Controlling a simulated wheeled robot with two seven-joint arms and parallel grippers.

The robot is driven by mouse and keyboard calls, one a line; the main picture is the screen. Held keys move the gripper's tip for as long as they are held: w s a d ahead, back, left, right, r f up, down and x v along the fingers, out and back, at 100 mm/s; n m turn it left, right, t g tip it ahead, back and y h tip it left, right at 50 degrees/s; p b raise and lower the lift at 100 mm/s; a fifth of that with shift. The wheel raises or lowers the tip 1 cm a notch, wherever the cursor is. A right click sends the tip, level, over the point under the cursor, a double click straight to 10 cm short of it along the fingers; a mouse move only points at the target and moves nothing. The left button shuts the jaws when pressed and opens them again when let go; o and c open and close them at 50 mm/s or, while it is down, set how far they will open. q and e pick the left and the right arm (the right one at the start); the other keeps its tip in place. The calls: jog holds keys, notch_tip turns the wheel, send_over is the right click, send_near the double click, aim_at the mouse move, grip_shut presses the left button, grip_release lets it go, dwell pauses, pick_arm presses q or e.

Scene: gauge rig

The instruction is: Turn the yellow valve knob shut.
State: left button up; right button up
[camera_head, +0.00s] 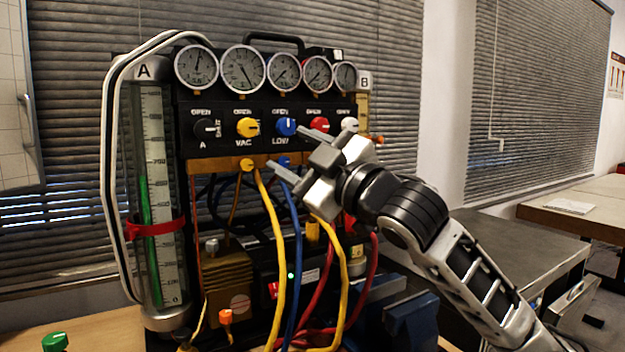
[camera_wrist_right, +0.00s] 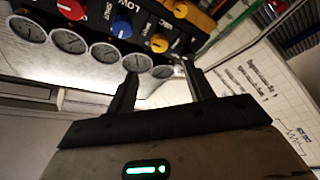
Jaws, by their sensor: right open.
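The yellow valve knob (camera_head: 247,128), labelled VAC, sits on the black panel between the black knob and the blue knob. It also shows in the right wrist view (camera_wrist_right: 160,43), beyond the gap between my fingers. Its exact pointer angle is too small to tell. My right gripper (camera_head: 287,150) is open and empty, in front of the panel and to the right of the yellow knob, apart from it. Its two fingers (camera_wrist_right: 159,64) point toward the panel in the right wrist view. My left gripper is not in view.
A blue knob (camera_head: 286,126), a red knob (camera_head: 318,125) and a white knob (camera_head: 349,125) line the panel, under several gauges (camera_head: 243,69). Yellow, blue and red hoses hang below. A glass tube (camera_head: 154,200) stands at left. A table (camera_head: 520,245) is at right.

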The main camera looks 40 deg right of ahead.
jog(key=v, duration=0.3)
jog(key=shift+s+f+b, duration=0.1)
jog(key=shift+s+b, duration=0.15)
jog(key=shift+b, duration=0.15)
